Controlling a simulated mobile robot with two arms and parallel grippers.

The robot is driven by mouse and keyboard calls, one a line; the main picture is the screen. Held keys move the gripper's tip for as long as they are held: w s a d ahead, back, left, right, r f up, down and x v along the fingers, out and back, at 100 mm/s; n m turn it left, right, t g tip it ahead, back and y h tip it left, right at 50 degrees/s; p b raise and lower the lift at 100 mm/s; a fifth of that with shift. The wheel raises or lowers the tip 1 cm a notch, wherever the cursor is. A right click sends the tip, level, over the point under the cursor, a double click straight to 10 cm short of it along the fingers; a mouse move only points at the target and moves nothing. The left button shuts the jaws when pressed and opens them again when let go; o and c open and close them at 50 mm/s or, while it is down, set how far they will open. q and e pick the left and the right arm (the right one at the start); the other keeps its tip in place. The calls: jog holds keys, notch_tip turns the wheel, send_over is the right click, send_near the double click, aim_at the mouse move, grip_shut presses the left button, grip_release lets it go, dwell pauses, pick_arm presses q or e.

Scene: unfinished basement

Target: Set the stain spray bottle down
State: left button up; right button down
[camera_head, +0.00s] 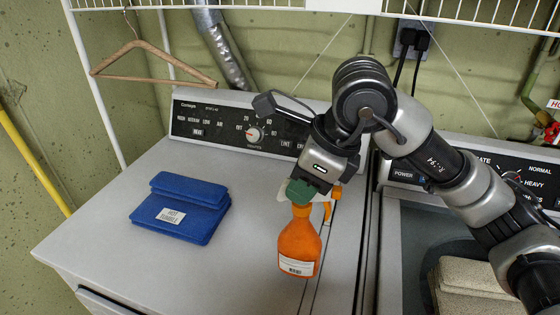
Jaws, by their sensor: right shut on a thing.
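The stain spray bottle (299,241) is orange with a white label at its lower front, and it is upright over the right part of the white dryer top (110,250). My right gripper (305,188) reaches down from above and is shut on the bottle's upper part, near its green and orange spray head. The fingertips are partly hidden against the head. I cannot tell for sure whether the bottle's base touches the dryer top. My left gripper is not in view.
A folded blue cloth (180,208) with a white tag lies on the dryer's left side. The control panel (245,128) stands along the back. An open washer holding beige fabric (470,285) is at right. A wooden hanger (150,58) hangs at upper left. The dryer's front middle is clear.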

jog(key=shift+w+d+r, duration=0.15)
jog(key=shift+w, duration=0.2)
jog(key=w+d+f+p, duration=0.2)
jog(key=w+d+p, duration=0.1)
jog(key=w, duration=0.5)
jog(key=w+d+f+p, duration=0.1)
jog(key=w+d+p, duration=0.2)
jog(key=w, duration=0.4)
jog(key=shift+w+d+f+p, duration=0.3)
jog(key=shift+w+f+p, duration=0.05)
jog(key=shift+p, duration=0.2)
jog(key=shift+f, duration=0.1)
jog(key=c, duration=0.9)
grip_release()
jog(key=shift+s, duration=0.1)
jog(key=b+v, duration=0.2)
jog(key=v, duration=0.5)
jog(key=shift+d+r, duration=0.1)
jog(key=shift+r, duration=0.2)
